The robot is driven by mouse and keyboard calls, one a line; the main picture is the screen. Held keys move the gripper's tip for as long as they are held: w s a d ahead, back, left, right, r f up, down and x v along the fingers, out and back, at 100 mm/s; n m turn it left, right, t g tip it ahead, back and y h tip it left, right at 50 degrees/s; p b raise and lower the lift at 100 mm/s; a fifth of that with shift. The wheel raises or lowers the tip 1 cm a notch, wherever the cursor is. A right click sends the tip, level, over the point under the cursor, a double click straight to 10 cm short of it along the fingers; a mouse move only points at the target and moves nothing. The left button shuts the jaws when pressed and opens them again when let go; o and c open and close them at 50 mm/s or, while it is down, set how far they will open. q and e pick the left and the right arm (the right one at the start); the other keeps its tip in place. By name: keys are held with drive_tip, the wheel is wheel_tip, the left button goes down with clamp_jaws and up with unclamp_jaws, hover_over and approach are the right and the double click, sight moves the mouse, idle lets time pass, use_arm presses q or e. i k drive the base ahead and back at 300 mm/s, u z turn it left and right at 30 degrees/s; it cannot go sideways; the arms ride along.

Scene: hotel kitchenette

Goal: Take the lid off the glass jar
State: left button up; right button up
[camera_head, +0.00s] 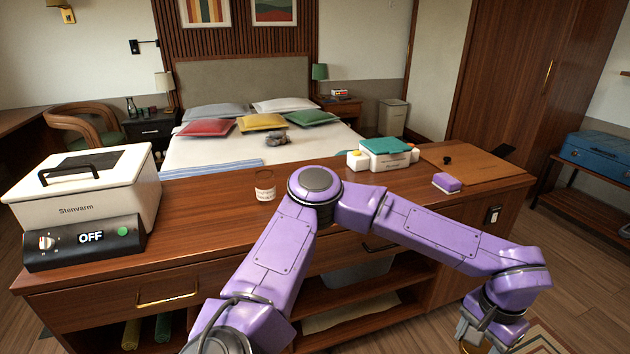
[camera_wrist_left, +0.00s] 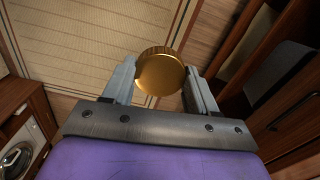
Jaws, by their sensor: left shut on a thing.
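A round gold lid (camera_wrist_left: 160,73) is clamped between the two fingers of my left gripper (camera_wrist_left: 160,80) in the left wrist view. In the head view my left gripper (camera_head: 476,338) hangs low at the bottom right, in front of the counter and partly cut off by the frame edge. A small glass jar (camera_head: 265,188) with a pale label stands upright on the counter, left of my elbow, and no gold lid shows on it. The lid is well apart from the jar. My right gripper is not in view.
The wooden counter (camera_head: 205,212) also holds a white cooker (camera_head: 90,190), a teal-topped container (camera_head: 388,147), a purple sponge (camera_head: 446,182) and a wooden board (camera_head: 485,164). Open shelves (camera_head: 350,312) lie below. A striped rug (camera_wrist_left: 80,40) covers the floor under the gripper.

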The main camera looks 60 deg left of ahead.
sight(265, 184)
drive_tip(key=k, duration=0.2)
drive_tip(key=u, duration=1.1)
